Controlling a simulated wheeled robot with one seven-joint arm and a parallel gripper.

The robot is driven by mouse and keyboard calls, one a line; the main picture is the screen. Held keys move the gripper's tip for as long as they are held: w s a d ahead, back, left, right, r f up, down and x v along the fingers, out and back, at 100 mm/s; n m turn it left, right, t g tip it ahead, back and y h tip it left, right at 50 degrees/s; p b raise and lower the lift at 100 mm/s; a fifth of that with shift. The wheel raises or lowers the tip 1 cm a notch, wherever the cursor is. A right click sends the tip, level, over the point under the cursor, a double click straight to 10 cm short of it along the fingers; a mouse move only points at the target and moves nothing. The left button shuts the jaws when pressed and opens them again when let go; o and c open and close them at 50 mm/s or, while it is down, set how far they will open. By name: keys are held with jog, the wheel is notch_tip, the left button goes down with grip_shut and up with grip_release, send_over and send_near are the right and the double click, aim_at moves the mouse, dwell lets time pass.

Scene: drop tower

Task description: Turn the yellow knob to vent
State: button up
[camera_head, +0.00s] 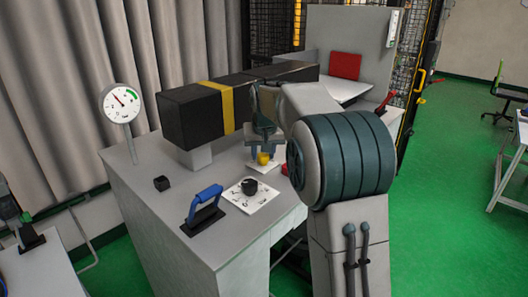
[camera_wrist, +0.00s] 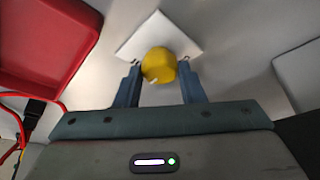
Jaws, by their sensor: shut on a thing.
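The yellow knob (camera_wrist: 158,65) sits on a white square plate (camera_wrist: 136,43) on the grey bench top. My gripper (camera_wrist: 159,76) has its two fingers on either side of the knob and is shut on it. In the head view the yellow knob (camera_head: 263,158) shows just below my gripper (camera_head: 264,150), with its white plate (camera_head: 253,167) partly visible. A small pale mark shows on the knob's lower left in the wrist view. The markings on its plate cannot be read.
A black knob (camera_head: 249,186) on a marked white plate and a blue handle (camera_head: 206,205) stand nearer the front. A black box with a yellow band (camera_head: 228,105) lies behind. A dial gauge (camera_head: 120,103) stands left. A red tray (camera_wrist: 45,45) is left in the wrist view.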

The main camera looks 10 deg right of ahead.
jog(key=shift+m, duration=0.5)
jog(key=o, duration=1)
jog(key=shift+r, duration=0.15)
jog(key=v, duration=1.3)
jog(key=shift+a+r+b, duration=0.25)
jog(key=shift+a+b, duration=0.1)
jog(key=s+f, duration=0.6)
jog(key=s, duration=0.4)
jog(key=s+f+n+g, duration=0.1)
jog(key=s+f, duration=0.6)
jog(key=s, duration=0.4)
jog(key=s+d+f+n, duration=0.1)
jog(key=s+f, duration=0.6)
jog(key=s, duration=0.3)
jog(key=shift+s+d+g, duration=0.1)
jog(key=shift+s+g, duration=0.2)
jog(key=shift+s, duration=0.05)
